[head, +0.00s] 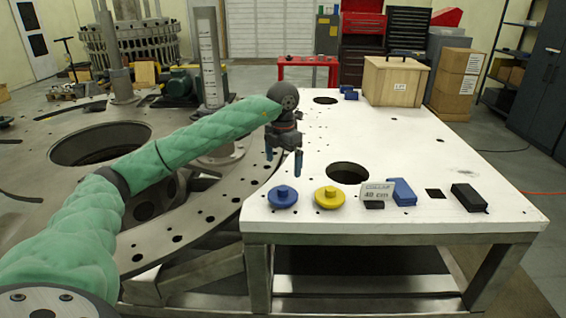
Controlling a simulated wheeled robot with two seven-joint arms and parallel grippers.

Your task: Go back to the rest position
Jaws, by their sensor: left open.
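My left arm, in a green padded sleeve, reaches in from the lower left. My left gripper (284,158) hangs at its end over the left edge of the white table (440,150). Its two blue fingers point down and stand apart, with nothing between them. It is above and behind a blue knobbed disc (283,197), apart from it. My right gripper is not in view.
A yellow knobbed disc (329,197), a "40 cm" block (377,191), a blue block (403,192) and a black block (469,197) lie along the front edge. A wooden crate (395,82) stands at the back. The table has round holes (347,173). Its middle is clear.

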